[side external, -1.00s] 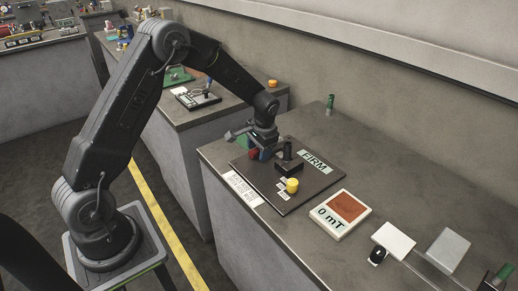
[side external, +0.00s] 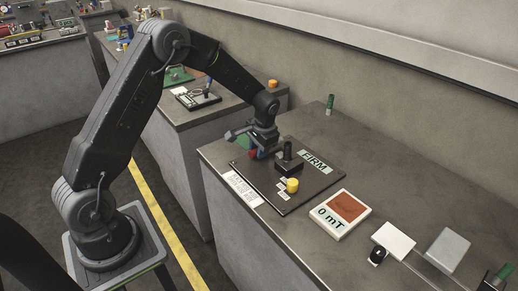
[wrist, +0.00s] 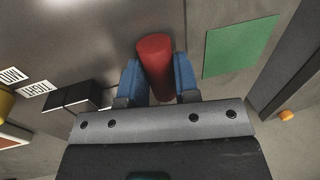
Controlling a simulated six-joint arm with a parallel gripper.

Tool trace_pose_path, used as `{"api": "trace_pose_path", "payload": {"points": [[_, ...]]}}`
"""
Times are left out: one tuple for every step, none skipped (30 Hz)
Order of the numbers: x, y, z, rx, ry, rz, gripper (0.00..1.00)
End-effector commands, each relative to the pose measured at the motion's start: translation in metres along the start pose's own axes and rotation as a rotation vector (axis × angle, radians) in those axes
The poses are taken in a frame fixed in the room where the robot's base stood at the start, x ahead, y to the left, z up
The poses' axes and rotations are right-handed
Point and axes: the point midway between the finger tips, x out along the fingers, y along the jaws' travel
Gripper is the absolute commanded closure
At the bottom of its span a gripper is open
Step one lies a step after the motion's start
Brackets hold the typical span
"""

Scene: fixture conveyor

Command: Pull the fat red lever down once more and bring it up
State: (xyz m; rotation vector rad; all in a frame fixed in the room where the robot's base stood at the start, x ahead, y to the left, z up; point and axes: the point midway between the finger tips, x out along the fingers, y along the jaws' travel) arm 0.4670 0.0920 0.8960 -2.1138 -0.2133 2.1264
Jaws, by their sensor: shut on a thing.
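The fat red lever (wrist: 155,58) is a thick red cylinder in the wrist view. It sits between the blue fingers of my gripper (wrist: 158,80), which is shut on it. In the side view, only a bit of the red lever (side external: 253,155) shows beside my gripper (side external: 258,148), at the left end of the dark plate (side external: 285,202). The lever's base and pivot are hidden behind my gripper in the side view.
A "0 mT" display (side external: 340,215) lies to the right. A green cylinder (side external: 330,103) stands behind.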

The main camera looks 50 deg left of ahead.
Motion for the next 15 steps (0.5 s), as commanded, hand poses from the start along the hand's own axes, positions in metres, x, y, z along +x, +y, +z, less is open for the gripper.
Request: {"api": "trace_pose_path", "payload": {"points": [[-0.001,0.0,0.0,0.002,-0.007,0.0,1.0],[-0.002,0.0,0.0,0.003,-0.013,0.0,1.0],[-0.003,0.0,-0.001,0.005,-0.022,0.0,1.0],[-0.004,-0.001,-0.001,0.007,-0.032,-0.001,1.0],[-0.005,-0.001,-0.001,0.01,-0.042,-0.001,1.0],[-0.006,-0.001,-0.002,0.013,-0.06,-0.001,1.0],[-0.008,-0.001,-0.002,0.016,-0.075,-0.001,1.0],[-0.009,-0.002,-0.002,0.019,-0.092,-0.001,1.0],[-0.012,-0.002,-0.003,0.024,-0.116,-0.001,1.0],[-0.014,-0.002,-0.004,0.028,-0.137,-0.001,1.0],[-0.015,-0.003,-0.004,0.033,-0.159,-0.001,1.0],[-0.018,-0.003,-0.005,0.038,-0.189,-0.001,1.0],[-0.021,-0.004,-0.006,0.042,-0.213,-0.002,1.0],[-0.023,-0.004,-0.007,0.048,-0.238,-0.002,1.0],[-0.026,-0.005,-0.009,0.055,-0.271,-0.002,1.0]]}}
